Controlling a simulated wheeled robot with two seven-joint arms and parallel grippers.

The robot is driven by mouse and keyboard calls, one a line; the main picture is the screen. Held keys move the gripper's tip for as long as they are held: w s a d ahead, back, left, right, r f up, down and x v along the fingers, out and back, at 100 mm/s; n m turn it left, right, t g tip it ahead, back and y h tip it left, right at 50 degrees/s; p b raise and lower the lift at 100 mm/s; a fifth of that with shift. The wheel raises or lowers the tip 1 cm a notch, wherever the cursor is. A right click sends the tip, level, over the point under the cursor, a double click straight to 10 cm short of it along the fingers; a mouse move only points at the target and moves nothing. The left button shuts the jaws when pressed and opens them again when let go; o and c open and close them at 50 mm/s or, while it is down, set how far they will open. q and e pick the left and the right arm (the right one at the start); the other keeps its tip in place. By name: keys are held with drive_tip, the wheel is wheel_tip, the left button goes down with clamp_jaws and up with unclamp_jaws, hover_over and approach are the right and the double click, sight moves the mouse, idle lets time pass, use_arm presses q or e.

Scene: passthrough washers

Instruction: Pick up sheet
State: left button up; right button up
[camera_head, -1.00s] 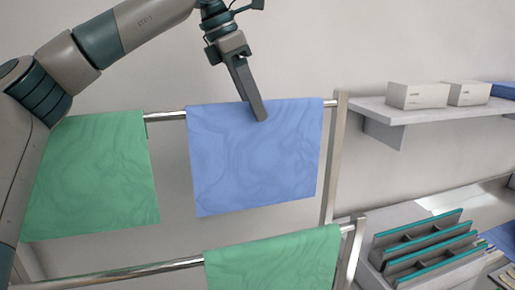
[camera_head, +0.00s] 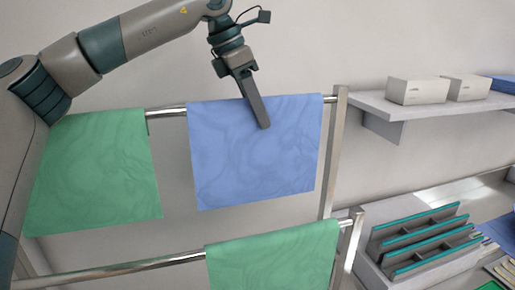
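A blue sheet (camera_head: 255,165) hangs over the upper metal rail of a rack in the head view. A green sheet (camera_head: 95,175) hangs to its left on the same rail. Another green sheet (camera_head: 275,260) hangs on the lower front rail. My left gripper (camera_head: 264,126) points down at the upper middle of the blue sheet, its finger overlapping the sheet just below the rail. Only one finger edge shows, so I cannot tell whether it is open or shut, or touching the cloth. My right gripper is not in view.
The rack's metal post (camera_head: 333,150) stands right of the blue sheet. A wall shelf (camera_head: 420,108) holds white boxes (camera_head: 418,91). A grey tray with teal-edged dividers (camera_head: 425,240) sits at the lower right. The wall above the rail is clear.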

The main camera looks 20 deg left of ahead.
use_arm(q)
drive_tip(key=shift+r, duration=0.15)
clamp_jaws()
drive_tip(key=shift+r+b, duration=0.35)
drive_tip(key=shift+r, duration=0.25)
wheel_tip(320, 180, up, 27)
drive_tip(key=p, duration=0.5)
drive_tip(key=shift+f, duration=0.35)
